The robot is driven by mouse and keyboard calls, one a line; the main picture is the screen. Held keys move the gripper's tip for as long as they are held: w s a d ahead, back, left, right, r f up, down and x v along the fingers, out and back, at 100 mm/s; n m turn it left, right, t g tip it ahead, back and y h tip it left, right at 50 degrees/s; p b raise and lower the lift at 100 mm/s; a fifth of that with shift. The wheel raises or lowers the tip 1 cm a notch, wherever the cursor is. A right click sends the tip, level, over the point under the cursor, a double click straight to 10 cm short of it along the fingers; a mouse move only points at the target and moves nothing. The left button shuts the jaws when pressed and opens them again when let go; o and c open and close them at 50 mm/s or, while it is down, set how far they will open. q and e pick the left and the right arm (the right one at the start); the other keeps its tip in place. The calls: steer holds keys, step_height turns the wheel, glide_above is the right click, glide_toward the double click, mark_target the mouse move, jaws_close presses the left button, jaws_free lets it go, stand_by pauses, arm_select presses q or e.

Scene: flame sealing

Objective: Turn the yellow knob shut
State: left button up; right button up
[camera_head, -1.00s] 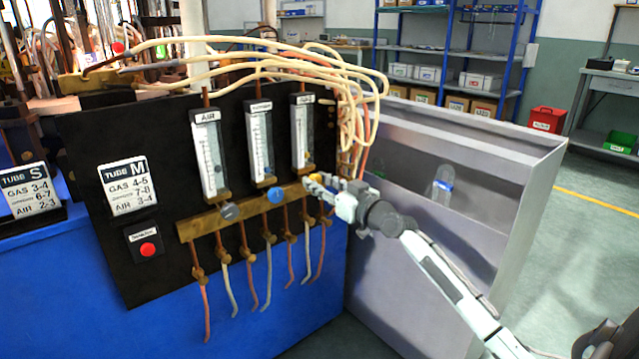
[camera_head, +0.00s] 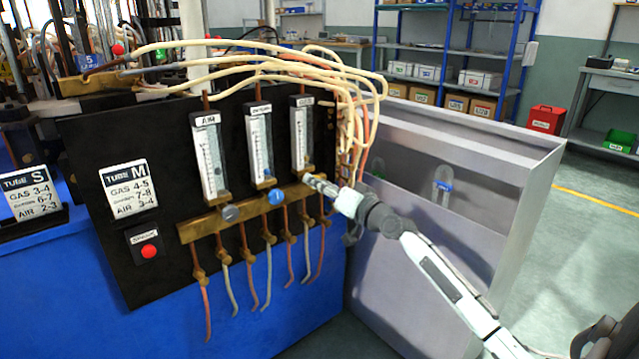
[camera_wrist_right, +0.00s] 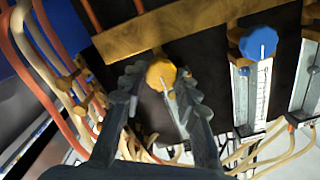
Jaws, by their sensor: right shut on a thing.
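The yellow knob (camera_wrist_right: 161,74) sits on the brass bar (camera_wrist_right: 150,28) and shows in the right wrist view, with a light pointer line on its face. My right gripper (camera_wrist_right: 158,84) has a finger on each side of the knob and is shut on it. In the head view my right gripper (camera_head: 313,182) reaches the right end of the brass bar (camera_head: 200,228), under the rightmost flow tube (camera_head: 302,135), and hides the yellow knob. My left gripper is not in view.
A blue knob (camera_head: 276,197) and a grey knob (camera_head: 230,213) sit further left on the bar. Hoses (camera_head: 350,100) hang beside the black panel (camera_head: 150,270). A red button (camera_head: 149,251) is at the panel's left. A grey metal bin (camera_head: 430,275) stands right of it.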

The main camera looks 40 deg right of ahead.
steer(key=shift+m, duration=0.3)
steer(key=o, duration=1.1)
steer(key=shift+o, duration=0.2)
steer(key=s, duration=1.2)
steer(key=shift+d, duration=0.45)
